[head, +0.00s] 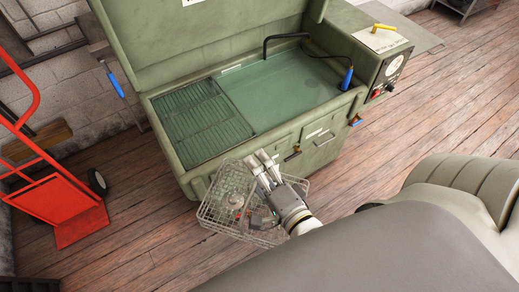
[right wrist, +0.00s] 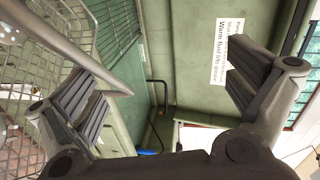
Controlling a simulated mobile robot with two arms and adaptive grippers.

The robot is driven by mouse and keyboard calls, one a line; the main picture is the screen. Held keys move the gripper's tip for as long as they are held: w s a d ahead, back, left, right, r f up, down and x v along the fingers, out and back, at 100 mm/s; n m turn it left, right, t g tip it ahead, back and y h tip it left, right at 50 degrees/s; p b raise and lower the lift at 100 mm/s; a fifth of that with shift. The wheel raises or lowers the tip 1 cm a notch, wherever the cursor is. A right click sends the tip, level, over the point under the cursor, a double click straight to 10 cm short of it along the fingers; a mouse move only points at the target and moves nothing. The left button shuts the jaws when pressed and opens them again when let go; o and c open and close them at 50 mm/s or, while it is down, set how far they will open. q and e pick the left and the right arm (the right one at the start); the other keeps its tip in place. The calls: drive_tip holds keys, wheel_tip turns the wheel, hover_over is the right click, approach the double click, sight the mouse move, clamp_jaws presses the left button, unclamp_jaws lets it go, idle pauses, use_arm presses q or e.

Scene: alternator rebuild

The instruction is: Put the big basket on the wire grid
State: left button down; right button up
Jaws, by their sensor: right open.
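The big basket (head: 222,213) is a wire basket with some parts inside, low in front of the green washer in the head view. Its mesh also shows at the left of the right wrist view (right wrist: 25,75). My right gripper (head: 262,162) is over the basket's upper right side, its fingers pointing toward the washer. In the right wrist view its fingers (right wrist: 165,95) are wide apart, with a grey bar close by the left finger. The wire grid (head: 200,118) lies in the left part of the washer's basin, with nothing on it. My left gripper is not in view.
The green washer (head: 180,170) has a raised lid, a basin of liquid (head: 290,85) and a black spout (head: 285,37). A control box (head: 385,60) is at its right. A red hand truck (head: 60,195) stands at the left. Wooden floor is clear at the right.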

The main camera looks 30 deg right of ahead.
drive_tip(key=shift+s+r, duration=0.15)
drive_tip(key=shift+r, duration=0.05)
clamp_jaws()
idle(0.6)
